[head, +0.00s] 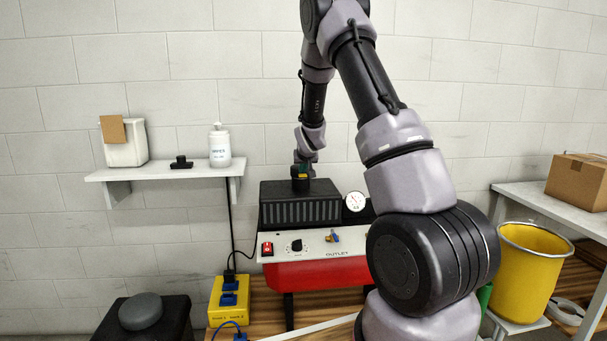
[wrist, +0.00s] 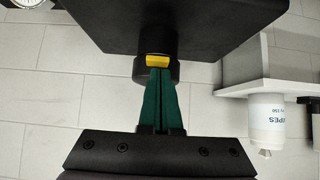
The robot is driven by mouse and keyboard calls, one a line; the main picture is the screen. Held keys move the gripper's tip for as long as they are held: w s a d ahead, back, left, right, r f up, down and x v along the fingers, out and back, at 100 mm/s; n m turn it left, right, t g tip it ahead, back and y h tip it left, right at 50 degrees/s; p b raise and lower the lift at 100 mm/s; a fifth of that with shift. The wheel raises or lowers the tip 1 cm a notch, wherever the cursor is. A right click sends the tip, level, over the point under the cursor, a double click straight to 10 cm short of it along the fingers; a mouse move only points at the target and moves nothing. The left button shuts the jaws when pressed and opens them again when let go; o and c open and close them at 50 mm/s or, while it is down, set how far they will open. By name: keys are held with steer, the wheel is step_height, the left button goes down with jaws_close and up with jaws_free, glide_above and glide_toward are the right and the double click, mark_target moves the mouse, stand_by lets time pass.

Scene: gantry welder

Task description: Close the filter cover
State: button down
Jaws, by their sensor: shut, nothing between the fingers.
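The black filter cover (head: 275,188) tops a black louvred box on the red machine in the head view. Its dark flat surface (wrist: 190,25) fills the top of the wrist view. A round black knob (wrist: 144,68) with a yellow mark stands out from the cover. My gripper (head: 301,176) is above the cover at the knob. In the wrist view the green fingers of my gripper (wrist: 160,72) are shut together, with nothing between them. Their tips are at or very close to the yellow mark; I cannot tell whether they touch. The cover's seam is too small to judge.
A control panel (head: 330,241) with a red switch and dial fronts the machine, with a gauge (head: 355,201) above it. A wall shelf (head: 160,171) with a wipes bottle (head: 220,147) is at left. A yellow bin (head: 529,270) stands at right.

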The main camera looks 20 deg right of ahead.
steer(key=s+a+f, duration=0.1)
steer(key=s+f, duration=0.1)
steer(key=s, duration=0.7)
steer(key=s+a+r+m+g+y, duration=0.1)
steer(key=s+a+r, duration=0.1)
steer(key=s+r, duration=0.6)
steer(key=s+a+r+m+y, duration=0.1)
steer(key=s+a+r, duration=0.1)
steer(key=s+r, duration=0.6)
steer(key=s+a+r+y, duration=0.1)
steer(key=s+r, duration=0.3)
steer(key=s, duration=0.6)
steer(key=s+a+r+g, duration=0.1)
steer(key=s+a+r, duration=0.3)
steer(key=s, duration=0.6)
steer(key=shift+s+a+r+g+y, duration=0.15)
steer(key=shift+s+r+g+y, duration=0.15)
steer(key=shift+r+y, duration=0.15)
